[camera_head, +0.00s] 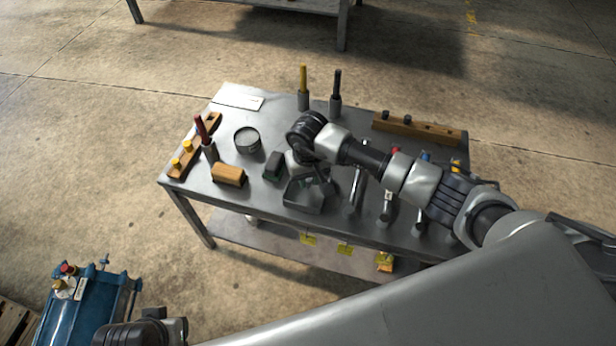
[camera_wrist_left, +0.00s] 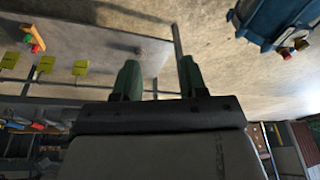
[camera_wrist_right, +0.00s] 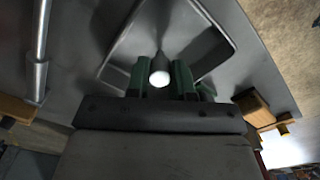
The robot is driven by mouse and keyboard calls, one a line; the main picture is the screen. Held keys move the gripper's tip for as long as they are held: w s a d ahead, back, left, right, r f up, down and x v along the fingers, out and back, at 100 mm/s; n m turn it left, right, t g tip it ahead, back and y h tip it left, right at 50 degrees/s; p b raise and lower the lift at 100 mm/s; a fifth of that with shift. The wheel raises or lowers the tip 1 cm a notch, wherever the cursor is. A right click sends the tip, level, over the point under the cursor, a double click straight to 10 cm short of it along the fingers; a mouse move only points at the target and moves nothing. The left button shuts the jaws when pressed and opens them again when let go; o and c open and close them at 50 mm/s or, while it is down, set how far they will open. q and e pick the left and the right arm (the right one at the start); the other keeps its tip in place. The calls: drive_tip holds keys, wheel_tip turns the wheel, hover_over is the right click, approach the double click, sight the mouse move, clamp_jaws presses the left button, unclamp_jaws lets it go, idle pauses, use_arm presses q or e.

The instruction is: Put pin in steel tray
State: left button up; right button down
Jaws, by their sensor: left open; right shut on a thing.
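The steel tray (camera_head: 291,206) is near the front edge of the metal table. It also shows in the right wrist view (camera_wrist_right: 130,45), under the fingers. My right gripper (camera_head: 322,186) is over the tray. In the right wrist view, my right gripper (camera_wrist_right: 160,84) is shut on the pin (camera_wrist_right: 160,78), whose round pale end faces the camera. The pin's far end is hard to make out, and I cannot tell whether it touches the tray floor. My left gripper (camera_wrist_left: 158,80) is open and empty, off the table's front side.
A wooden block (camera_head: 229,174), a round tin (camera_head: 248,140) and a dark block (camera_head: 273,167) stand left of the tray. Upright metal posts (camera_head: 357,190) stand to its right. Wooden racks (camera_head: 194,148) sit at the table's sides. A blue machine (camera_head: 85,305) stands on the floor.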

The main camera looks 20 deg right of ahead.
sight(308, 180)
use_arm(q)
drive_tip(key=shift+r, duration=0.25)
use_arm(e)
drive_tip(key=c, duration=1)
unclamp_jaws()
use_arm(q)
wheel_tip(308, 180, down, 7)
drive_tip(key=p, duration=0.1)
drive_tip(key=shift+w+p, duration=0.35)
drive_tip(key=shift+p, duration=0.05)
use_arm(e)
wheel_tip(308, 180, up, 12)
drive_tip(key=shift+s+r, duration=0.1)
